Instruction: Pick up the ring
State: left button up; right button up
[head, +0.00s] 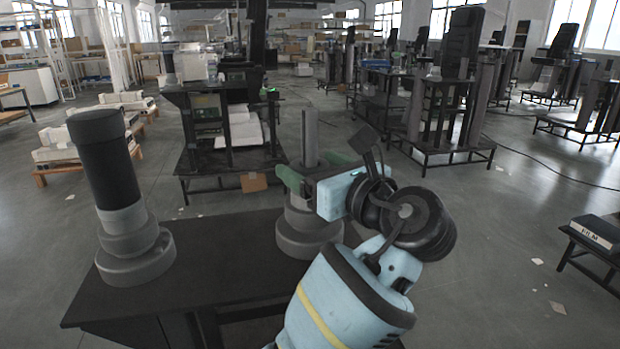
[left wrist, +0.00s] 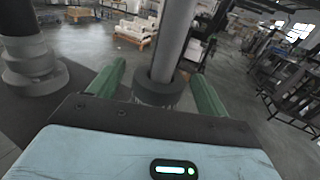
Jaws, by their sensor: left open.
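A slim grey post (head: 309,130) rises from a round stepped base (head: 308,243) on the black table (head: 215,245). In the left wrist view, a dark grey ring (left wrist: 158,93) sits around the post (left wrist: 172,45), between the green fingers. In the head view, my gripper covers part of this area, and I cannot tell the ring from the base's steps. My left gripper (head: 310,168) is open, its fingers on either side of the post; it also shows in the left wrist view (left wrist: 158,75). Contact with the ring is not visible. My right gripper is out of view.
A second, thicker column (head: 120,190) with a dark upper cylinder stands at the table's left; its stepped base (left wrist: 35,75) shows in the left wrist view. The tabletop between the columns is bare. A dark workbench (head: 225,130) stands behind the table.

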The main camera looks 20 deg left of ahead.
pick_arm(q)
jog(key=shift+x, duration=0.75)
jog(key=c, duration=1.2)
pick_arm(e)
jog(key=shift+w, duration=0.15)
pick_arm(q)
jog(key=shift+d+r, duration=0.1)
